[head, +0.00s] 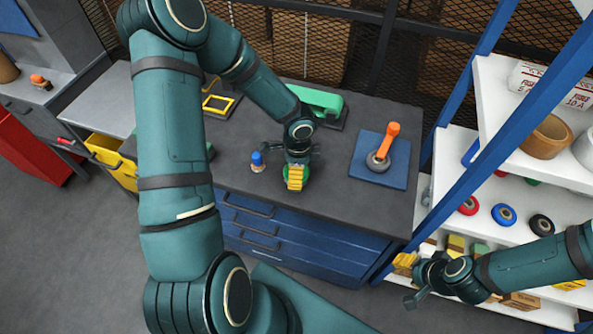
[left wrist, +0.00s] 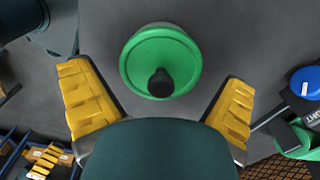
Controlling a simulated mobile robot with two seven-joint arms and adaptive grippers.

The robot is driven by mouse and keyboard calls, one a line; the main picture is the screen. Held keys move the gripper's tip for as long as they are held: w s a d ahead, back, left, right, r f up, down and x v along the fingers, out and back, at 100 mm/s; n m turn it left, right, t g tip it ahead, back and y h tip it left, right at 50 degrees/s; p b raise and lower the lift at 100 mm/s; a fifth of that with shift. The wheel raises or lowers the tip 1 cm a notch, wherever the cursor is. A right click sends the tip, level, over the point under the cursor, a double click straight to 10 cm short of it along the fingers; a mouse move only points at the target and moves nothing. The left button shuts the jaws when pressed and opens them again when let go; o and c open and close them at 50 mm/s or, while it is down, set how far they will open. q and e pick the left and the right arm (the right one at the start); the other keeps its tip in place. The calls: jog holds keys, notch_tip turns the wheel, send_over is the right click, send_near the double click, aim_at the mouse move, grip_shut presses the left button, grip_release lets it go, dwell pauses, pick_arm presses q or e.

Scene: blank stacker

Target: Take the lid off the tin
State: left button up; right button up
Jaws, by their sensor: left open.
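The tin's round green lid (left wrist: 160,50) with a black knob (left wrist: 160,83) shows in the left wrist view, between the spread yellow fingers. In the head view a bit of green (head: 306,184) shows under my left gripper (head: 295,178), on the dark worktop; most of the tin is hidden there by the gripper. My left gripper is open, and in the left wrist view a gap shows between each finger and the lid. My right gripper (head: 425,284) is at lower right, near the shelves and away from the tin; whether it is open cannot be made out.
A blue-topped stamp-like piece (head: 257,161) stands just left of my left gripper. A green tool (head: 318,98) lies behind. A blue mat (head: 393,178) with an orange-handled piece (head: 386,143) is to the right. A yellow frame (head: 218,104) lies at back left. The worktop between gripper and mat is clear.

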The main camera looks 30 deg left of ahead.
pick_arm(q)
jog(key=c, duration=0.9)
jog(key=shift+r, duration=0.1)
jog(key=shift+c, duration=0.2)
